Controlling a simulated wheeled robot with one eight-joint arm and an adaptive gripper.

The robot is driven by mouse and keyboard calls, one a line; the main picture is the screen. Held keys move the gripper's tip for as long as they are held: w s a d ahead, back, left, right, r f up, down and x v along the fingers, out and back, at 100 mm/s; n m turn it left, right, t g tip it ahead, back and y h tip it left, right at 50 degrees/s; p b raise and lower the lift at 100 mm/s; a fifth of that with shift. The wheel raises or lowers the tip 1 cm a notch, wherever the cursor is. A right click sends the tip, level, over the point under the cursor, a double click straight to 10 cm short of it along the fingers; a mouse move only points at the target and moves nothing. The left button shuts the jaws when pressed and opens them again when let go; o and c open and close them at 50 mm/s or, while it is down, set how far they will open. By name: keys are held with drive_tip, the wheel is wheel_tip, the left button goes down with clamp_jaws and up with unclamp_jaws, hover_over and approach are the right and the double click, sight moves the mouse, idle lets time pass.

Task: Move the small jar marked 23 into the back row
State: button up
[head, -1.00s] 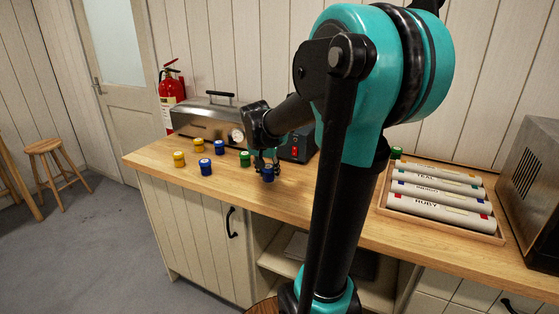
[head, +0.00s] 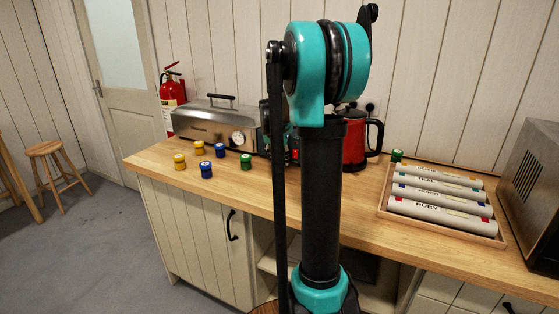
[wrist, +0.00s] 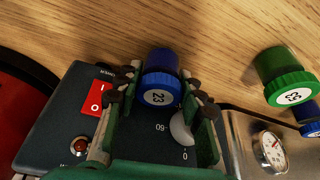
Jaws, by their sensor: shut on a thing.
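A small blue jar marked 23 (wrist: 160,92) is between the fingers of my gripper (wrist: 159,80) in the wrist view, its labelled lid facing the camera. My gripper is shut on it. In the head view my arm hides the jar and most of the gripper. Other small jars stand on the left of the counter in the head view: two yellow jars (head: 179,162) (head: 199,147), two blue jars (head: 206,170) (head: 220,149) and a green jar (head: 246,161). A green jar (wrist: 285,77) shows at the right in the wrist view; I cannot read its number surely.
A metal steamer box (head: 207,126) with a gauge stands behind the jars. A dark control box with a red switch (wrist: 101,98) is below the gripper in the wrist view. A red kettle (head: 355,150) stands right of my arm. A tray (head: 440,228) of rolls is further right.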

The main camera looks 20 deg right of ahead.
drive_tip(key=shift+f, duration=0.2)
drive_tip(key=o, duration=0.9)
drive_tip(key=v, duration=1.2)
drive_tip(key=shift+s, duration=0.1)
